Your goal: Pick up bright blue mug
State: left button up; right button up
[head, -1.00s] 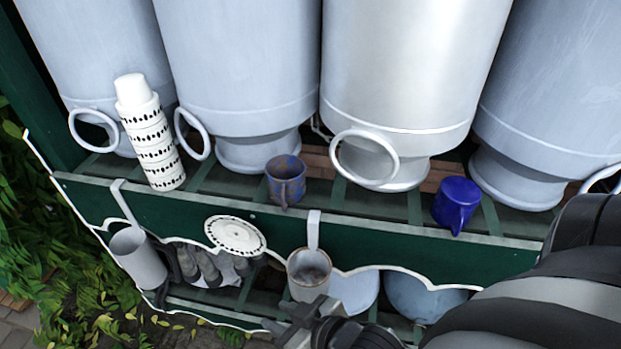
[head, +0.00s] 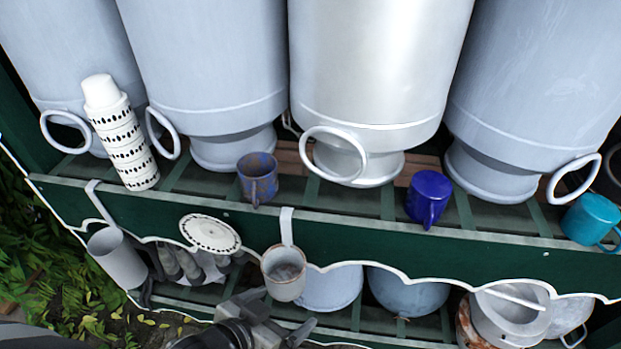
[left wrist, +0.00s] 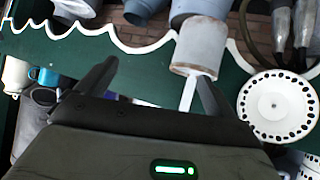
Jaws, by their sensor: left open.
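A deep blue mug (head: 428,197) stands on the upper shelf in the head view, in front of the milk churns. A lighter turquoise-blue mug (head: 590,219) stands on the same shelf at the far right edge. I cannot tell which one is meant by bright blue. A small blue mug (left wrist: 43,75) shows at the left of the left wrist view; I cannot match it surely. My left gripper (head: 288,309) is open and empty, low in front of the lower shelf, well below and left of both mugs. Its open fingers (left wrist: 157,75) also show in the left wrist view.
A worn blue mug (head: 257,178) and a white patterned cup stack (head: 122,135) stand on the upper shelf. A hanging mug (head: 284,272), a grey hanging cup (head: 117,257) and a patterned plate (head: 210,233) are before the green front board (head: 370,242). Large churns (head: 380,60) fill the back.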

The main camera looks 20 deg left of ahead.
pick_arm(q)
jog(key=w+a+r+y+p, duration=0.1)
jog(key=a+r+y+p, duration=0.2)
jog(key=a+r, duration=0.65)
jog(key=n+t+p, duration=0.1)
jog(key=n+t, duration=0.1)
jog(key=t, duration=0.1)
send_near(247, 177)
jog(key=b+x, duration=0.1)
jog(key=x, duration=0.7)
jog(key=shift+r+p+x, duration=0.2)
jog(key=shift+p+x, duration=0.2)
jog(key=shift+x, duration=2.2)
jog(key=c, duration=1.2)
